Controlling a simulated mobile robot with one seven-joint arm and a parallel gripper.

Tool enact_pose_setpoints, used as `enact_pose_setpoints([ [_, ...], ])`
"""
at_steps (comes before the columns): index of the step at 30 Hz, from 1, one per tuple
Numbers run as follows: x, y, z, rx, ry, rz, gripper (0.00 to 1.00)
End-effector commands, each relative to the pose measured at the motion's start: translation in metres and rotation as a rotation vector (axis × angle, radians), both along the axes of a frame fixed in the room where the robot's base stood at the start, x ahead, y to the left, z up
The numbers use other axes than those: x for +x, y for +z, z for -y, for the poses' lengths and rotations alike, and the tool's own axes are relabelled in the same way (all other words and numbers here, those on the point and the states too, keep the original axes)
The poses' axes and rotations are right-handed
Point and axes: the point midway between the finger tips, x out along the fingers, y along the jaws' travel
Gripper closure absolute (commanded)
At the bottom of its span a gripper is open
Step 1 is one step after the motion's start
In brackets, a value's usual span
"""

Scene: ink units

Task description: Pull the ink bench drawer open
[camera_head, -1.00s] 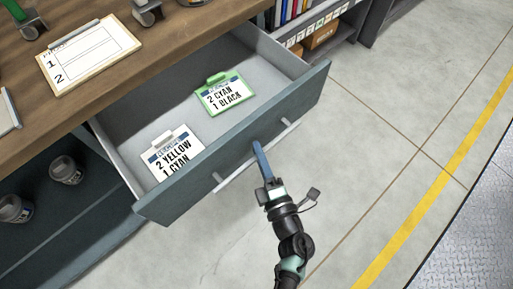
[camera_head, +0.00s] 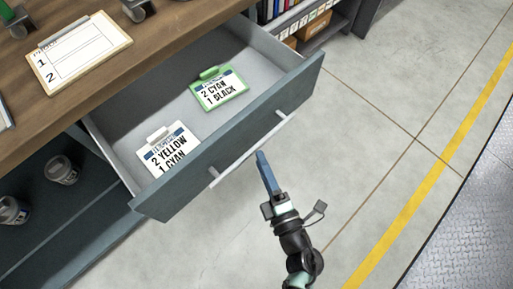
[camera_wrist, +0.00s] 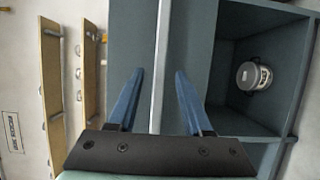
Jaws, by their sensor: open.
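The ink bench drawer (camera_head: 232,137) stands pulled out from under the wooden bench top, its inside open to view. Its light bar handle (camera_head: 250,150) runs along the blue-grey front. A green card (camera_head: 219,90) reading 2 cyan, 1 black and a white card (camera_head: 169,150) reading 2 yellow, 1 cyan lie inside.
An open shelf below the bench holds jars (camera_head: 62,170); one jar (camera_wrist: 253,76) shows in the wrist view. A clipboard (camera_head: 80,55) lies on the bench top (camera_head: 170,25). The floor (camera_head: 370,150) to the right is clear.

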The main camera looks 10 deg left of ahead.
Motion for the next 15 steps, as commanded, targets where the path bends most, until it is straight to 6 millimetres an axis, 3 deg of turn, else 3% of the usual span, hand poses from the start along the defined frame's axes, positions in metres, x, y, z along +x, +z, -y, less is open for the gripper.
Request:
enact_pose_setpoints([
  [6,-0.042,-0.002,0.024,-0.002,0.0,-0.002,0.5],
  [15,-0.068,0.0,0.038,-0.001,0.002,0.0,0.5],
])
